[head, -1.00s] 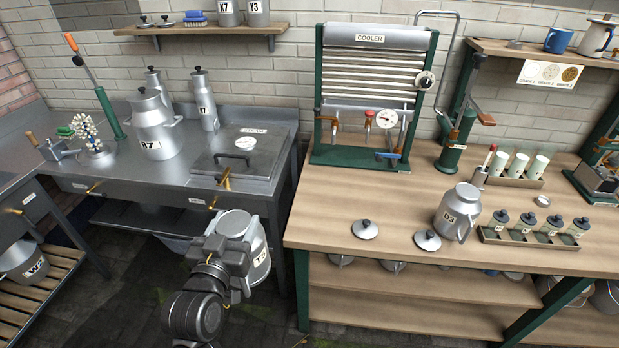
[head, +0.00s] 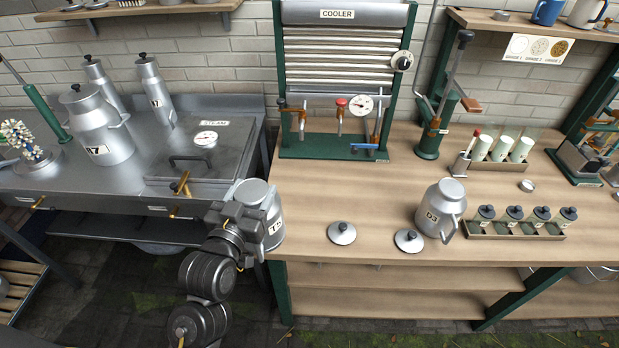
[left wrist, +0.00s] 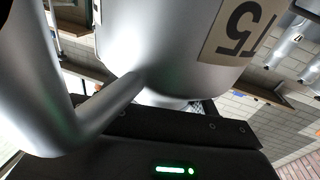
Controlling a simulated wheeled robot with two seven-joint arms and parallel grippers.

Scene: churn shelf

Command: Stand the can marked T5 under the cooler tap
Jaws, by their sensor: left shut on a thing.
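The T5 can (head: 262,208) is a grey metal can, held upright beside the left edge of the wooden bench. My left gripper (head: 236,219) is shut on it; the fingertips are partly hidden. In the left wrist view the can (left wrist: 180,45) fills the top of the picture, with its T5 label and a handle. The cooler (head: 345,75) stands at the back of the bench, with its tap (head: 340,118) low on the front. The board below the tap looks clear. My right gripper is not in view.
Two loose lids (head: 341,233) and the D3 can (head: 438,208) stand near the bench's front. A rack of small jars (head: 515,228) is to the right. The wooden bench (head: 330,190) is bare between the lids and cooler. A steel counter (head: 60,190) lies left.

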